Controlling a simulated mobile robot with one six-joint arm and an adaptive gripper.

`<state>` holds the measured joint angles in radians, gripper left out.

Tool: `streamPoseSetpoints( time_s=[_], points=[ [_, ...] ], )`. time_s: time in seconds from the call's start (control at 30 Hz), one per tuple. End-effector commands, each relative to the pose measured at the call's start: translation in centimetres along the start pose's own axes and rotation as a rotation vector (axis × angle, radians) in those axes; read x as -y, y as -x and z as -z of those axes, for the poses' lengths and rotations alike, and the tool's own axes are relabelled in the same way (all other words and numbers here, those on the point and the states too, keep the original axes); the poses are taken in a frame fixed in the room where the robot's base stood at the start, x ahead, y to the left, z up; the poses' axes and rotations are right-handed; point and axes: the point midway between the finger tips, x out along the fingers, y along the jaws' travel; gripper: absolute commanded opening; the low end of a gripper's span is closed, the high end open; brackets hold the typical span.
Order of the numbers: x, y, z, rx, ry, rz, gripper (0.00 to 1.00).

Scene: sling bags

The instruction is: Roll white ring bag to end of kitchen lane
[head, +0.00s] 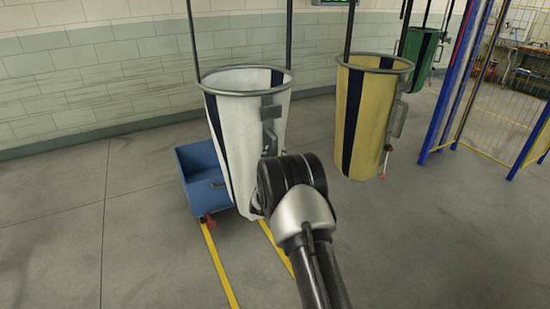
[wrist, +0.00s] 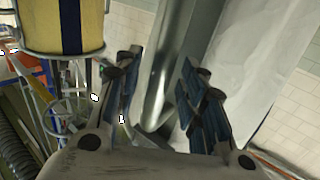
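The white ring bag (head: 245,140) hangs from dark bars by its grey metal ring, with a dark stripe down its side. A grey handle (head: 271,125) sits on its right side. In the wrist view its white cloth (wrist: 250,60) fills the right, and the metal handle (wrist: 165,75) runs between my fingers. My gripper (wrist: 160,68) looks open, a blue-padded finger on each side of the handle; I cannot tell whether either touches it. In the head view my wrist hides the fingers and the bag's lower right.
A yellow bag (head: 372,110) hangs close on the right and a green bag (head: 420,60) farther back. A blue bin (head: 198,178) stands behind the white bag's lower left. Yellow floor lines (head: 219,267) run beneath. A blue-framed yellow fence (head: 478,85) stands right. The left floor is clear.

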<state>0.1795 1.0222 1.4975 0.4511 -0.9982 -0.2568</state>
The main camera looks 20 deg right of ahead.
Motion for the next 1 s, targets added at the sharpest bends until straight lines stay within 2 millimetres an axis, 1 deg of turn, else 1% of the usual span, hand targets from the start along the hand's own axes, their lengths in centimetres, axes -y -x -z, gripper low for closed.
streamPoseSetpoints(
  time_s=[0.13,0.43,1.0],
  points=[
    [-0.06,-0.81,-0.05,0.000,0.000,-0.001,0.38],
    [-0.04,-0.93,0.02,0.001,0.000,0.000,0.37],
    [-0.03,-0.90,0.02,0.000,0.000,0.000,0.00]
  ],
)
